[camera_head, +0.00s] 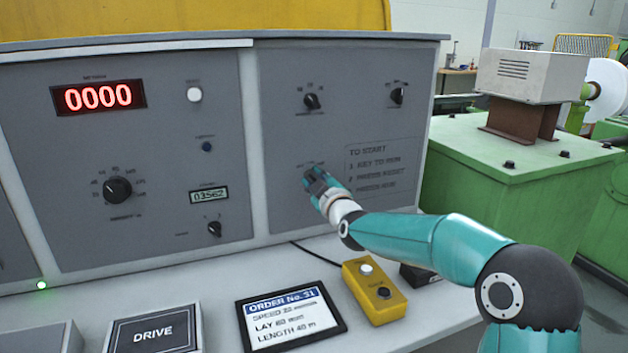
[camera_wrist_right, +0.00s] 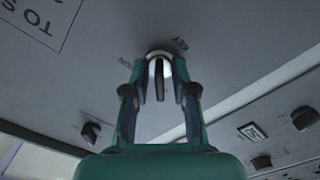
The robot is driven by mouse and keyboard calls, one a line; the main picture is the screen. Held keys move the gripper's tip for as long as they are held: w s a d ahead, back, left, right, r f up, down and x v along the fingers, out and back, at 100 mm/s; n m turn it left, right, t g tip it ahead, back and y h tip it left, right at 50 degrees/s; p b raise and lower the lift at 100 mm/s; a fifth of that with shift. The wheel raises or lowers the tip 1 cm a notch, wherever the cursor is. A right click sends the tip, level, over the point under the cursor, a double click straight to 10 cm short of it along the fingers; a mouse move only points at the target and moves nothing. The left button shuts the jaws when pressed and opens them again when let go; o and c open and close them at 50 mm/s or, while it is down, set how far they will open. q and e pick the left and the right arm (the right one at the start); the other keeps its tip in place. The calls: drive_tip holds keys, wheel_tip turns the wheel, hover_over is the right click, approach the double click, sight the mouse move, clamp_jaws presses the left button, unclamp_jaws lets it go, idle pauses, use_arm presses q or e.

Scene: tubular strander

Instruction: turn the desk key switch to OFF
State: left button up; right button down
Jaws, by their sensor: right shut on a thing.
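The desk key switch (camera_wrist_right: 158,58) is a round pale metal collar on the grey panel in the right wrist view, with a dark flat key (camera_wrist_right: 160,84) standing out of it. Lettering reading KEY and what looks like RUN is printed beside the collar. My right gripper (camera_head: 314,180) is at the lower middle of the right-hand panel in the head view and hides the switch there. In the wrist view my right gripper (camera_wrist_right: 159,88) has one finger on each side of the key and is shut on it. My left gripper is not in view.
Two black knobs (camera_head: 312,101) (camera_head: 397,96) sit higher on the same panel, with printed start instructions (camera_head: 385,168) at right. A yellow button box (camera_head: 374,290), an order tablet (camera_head: 291,314) and a DRIVE plate (camera_head: 154,331) lie on the desk below. A red display (camera_head: 98,97) reads 0000.

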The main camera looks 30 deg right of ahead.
drive_tip(key=shift+a, duration=0.15)
drive_tip(key=c, duration=1.3)
unclamp_jaws()
drive_tip(key=shift+w, duration=0.1)
drive_tip(key=v, duration=1.2)
drive_tip(key=shift+f, duration=0.15)
